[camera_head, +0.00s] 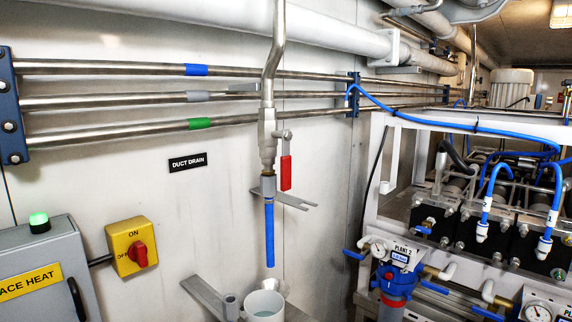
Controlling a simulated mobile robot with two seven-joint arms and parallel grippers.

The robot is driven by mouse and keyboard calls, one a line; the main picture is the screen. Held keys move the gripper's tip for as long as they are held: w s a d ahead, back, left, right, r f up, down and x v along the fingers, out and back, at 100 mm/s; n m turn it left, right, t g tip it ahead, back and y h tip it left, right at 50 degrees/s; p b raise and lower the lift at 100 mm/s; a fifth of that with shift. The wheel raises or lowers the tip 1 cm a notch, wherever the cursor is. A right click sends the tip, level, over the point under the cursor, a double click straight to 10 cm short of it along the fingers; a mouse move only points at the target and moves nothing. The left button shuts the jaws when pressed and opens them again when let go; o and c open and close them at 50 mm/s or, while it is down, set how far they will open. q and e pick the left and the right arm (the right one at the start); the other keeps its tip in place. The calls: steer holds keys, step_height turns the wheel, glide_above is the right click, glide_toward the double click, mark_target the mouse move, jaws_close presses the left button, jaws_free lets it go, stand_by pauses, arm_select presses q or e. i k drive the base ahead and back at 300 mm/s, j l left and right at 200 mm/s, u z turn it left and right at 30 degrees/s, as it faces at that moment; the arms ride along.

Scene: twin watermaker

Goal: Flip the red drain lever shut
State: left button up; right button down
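The red drain lever (286,172) hangs straight down beside a metal valve (267,140) on the vertical drain pipe (273,60). It lies parallel to the pipe, on the right side of the valve body. Below the valve, a blue tube (269,235) points down at a pale cup (265,306) at the bottom edge. A black "DUCT DRAIN" label (188,162) is on the wall to the left of the valve. Neither of my grippers is in view.
Steel pipes with coloured bands (196,70) run along the wall behind the drain pipe. A grey control box (45,270) and yellow switch (131,246) are at lower left. A white rack with machinery (490,126) fills the right. The wall around the lever is mostly clear.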

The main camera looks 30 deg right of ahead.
mark_target(287, 135)
steer(key=k+l, duration=0.15)
steer(key=k, duration=0.2)
steer(key=k+l, duration=0.2)
steer(key=k, duration=0.15)
steer(key=z, duration=1.6)
